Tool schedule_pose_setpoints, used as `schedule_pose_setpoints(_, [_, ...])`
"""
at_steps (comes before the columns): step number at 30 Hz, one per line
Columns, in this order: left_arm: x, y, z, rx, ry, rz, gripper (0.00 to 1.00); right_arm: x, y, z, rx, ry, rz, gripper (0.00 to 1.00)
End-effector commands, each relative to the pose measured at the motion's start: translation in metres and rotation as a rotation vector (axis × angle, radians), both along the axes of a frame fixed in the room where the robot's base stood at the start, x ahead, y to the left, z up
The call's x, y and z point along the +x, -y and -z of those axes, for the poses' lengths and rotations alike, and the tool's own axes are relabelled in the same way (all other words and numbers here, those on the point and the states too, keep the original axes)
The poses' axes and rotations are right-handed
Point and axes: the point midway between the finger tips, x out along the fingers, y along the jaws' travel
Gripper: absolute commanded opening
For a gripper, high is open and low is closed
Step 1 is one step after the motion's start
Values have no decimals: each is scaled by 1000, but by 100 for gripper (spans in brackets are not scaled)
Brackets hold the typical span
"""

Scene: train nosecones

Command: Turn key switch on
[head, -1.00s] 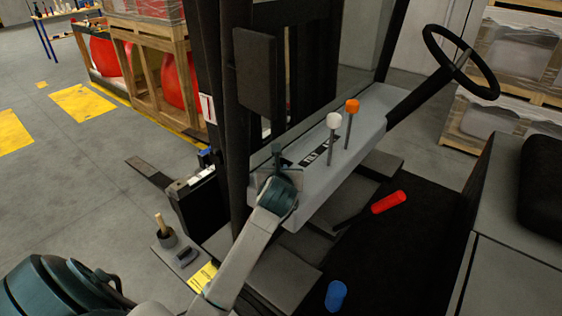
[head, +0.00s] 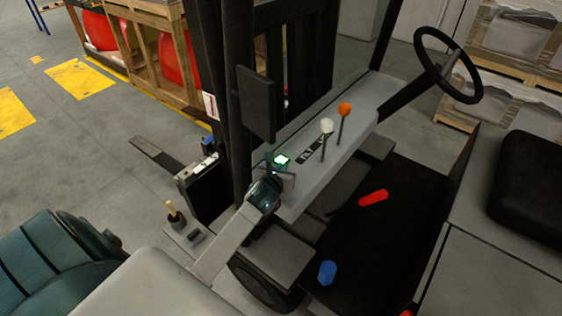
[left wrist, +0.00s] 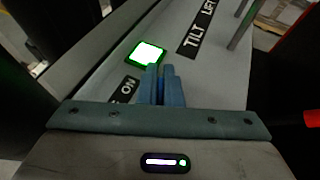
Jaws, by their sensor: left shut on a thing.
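The key switch sits on the grey dashboard (head: 325,150) of a forklift. The key itself is hidden by my left gripper (head: 277,172), which comes down on the near left end of the dashboard. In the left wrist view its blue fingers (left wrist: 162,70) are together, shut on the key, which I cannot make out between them. A label reading "ON" (left wrist: 125,90) shows just left of the fingers. A small screen (left wrist: 147,54) beyond the fingertips glows white with a green border; it also glows in the head view (head: 282,160). My right gripper is not in view.
A white-knobbed lever (head: 326,126) and an orange-knobbed lever (head: 344,110) rise from the dashboard, beside the "TILT" and "LIFT" labels (left wrist: 197,28). The steering wheel (head: 420,45) is at upper right. A dark mast upright (head: 235,110) stands close behind my gripper.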

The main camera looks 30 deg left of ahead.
Motion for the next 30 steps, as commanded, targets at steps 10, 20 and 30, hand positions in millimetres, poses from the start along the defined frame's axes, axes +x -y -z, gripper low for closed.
schedule_pose_setpoints(10, [0,0,-1,1,3,10,0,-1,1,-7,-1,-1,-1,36])
schedule_pose_setpoints(20, [0,0,-1,1,2,10,25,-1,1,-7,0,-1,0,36])
schedule_pose_setpoints(30, [-2,1,-1,1,2,10,27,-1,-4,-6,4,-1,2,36])
